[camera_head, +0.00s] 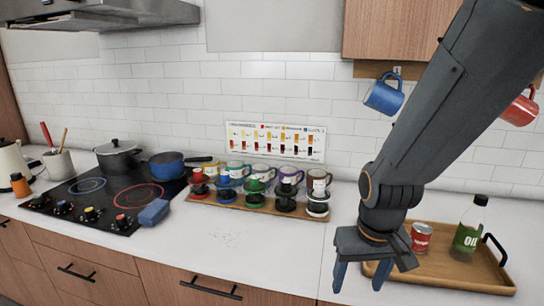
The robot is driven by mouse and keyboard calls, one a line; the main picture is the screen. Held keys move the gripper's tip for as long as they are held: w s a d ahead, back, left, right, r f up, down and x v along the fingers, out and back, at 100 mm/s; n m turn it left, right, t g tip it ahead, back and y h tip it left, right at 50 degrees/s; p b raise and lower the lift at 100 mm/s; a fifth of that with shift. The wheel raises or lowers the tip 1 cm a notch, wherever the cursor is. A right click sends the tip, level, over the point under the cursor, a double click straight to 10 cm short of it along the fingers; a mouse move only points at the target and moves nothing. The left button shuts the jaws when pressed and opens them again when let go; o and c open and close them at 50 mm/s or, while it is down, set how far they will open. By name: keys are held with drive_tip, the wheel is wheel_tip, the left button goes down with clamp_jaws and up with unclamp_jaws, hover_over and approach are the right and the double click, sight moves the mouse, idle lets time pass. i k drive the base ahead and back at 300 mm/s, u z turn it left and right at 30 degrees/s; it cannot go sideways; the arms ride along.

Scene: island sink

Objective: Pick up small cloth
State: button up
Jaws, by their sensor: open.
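A small blue folded item (153,213), which looks like the small cloth, lies at the right front corner of the black cooktop, by the counter. My gripper (361,276) is at the lower right, over the counter's front edge and in front of the wooden tray's left end. Its blue fingers point down and are apart, with nothing between them. The cloth is well to the left of my gripper, and they do not touch.
The black cooktop (100,201) bears a dark pot (118,160) and a blue pan (172,166). A wooden rack (235,207) holds several mugs. A wooden tray (440,273) holds a red can (421,237) and an oil bottle (466,232). The counter before the rack is clear except for specks.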

sight(151, 215)
drive_tip(key=u, duration=1.3)
